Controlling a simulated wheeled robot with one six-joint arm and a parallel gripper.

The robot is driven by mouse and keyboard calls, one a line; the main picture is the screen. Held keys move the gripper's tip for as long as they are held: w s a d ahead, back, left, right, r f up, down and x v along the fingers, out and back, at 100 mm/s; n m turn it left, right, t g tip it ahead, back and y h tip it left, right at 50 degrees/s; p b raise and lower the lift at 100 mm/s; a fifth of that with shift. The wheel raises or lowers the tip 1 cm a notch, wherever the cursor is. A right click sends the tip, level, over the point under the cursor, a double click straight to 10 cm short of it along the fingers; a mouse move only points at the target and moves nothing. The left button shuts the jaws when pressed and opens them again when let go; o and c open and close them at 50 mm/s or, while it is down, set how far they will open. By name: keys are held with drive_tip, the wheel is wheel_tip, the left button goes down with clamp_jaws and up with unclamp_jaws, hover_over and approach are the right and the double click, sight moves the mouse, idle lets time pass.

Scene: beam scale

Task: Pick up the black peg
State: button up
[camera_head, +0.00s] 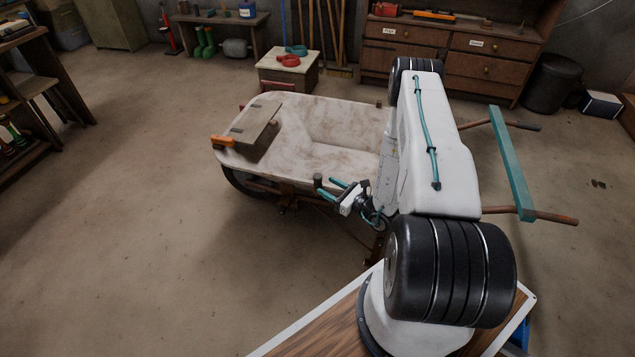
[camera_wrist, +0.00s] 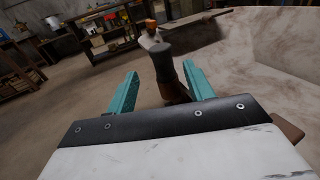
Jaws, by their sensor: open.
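The black peg (camera_head: 318,181) stands upright at the near rim of a wheelbarrow's pale tray (camera_head: 340,115). In the wrist view the dark peg (camera_wrist: 163,63) shows between and just beyond the two teal fingers, on a brown post. My gripper (camera_head: 327,189) reaches from the right toward the peg, with its fingers spread apart. In the wrist view my gripper (camera_wrist: 160,73) is open and holds nothing. I cannot tell whether either finger touches the peg.
A flat board (camera_head: 257,118) lies across the tray's left end, with an orange piece (camera_head: 222,141) beside it. The wheelbarrow's handles (camera_head: 555,217) extend to the right. A small cabinet (camera_head: 288,72) stands behind. The floor at left is clear.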

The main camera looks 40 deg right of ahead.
drive_tip(key=shift+w+d, duration=0.15)
drive_tip(key=shift+w, duration=0.2)
drive_tip(key=x, duration=0.7)
drive_tip(key=shift+h, duration=0.3)
drive_tip(key=shift+w+f, duration=0.1)
drive_tip(key=shift+c, duration=0.2)
drive_tip(key=c, duration=1)
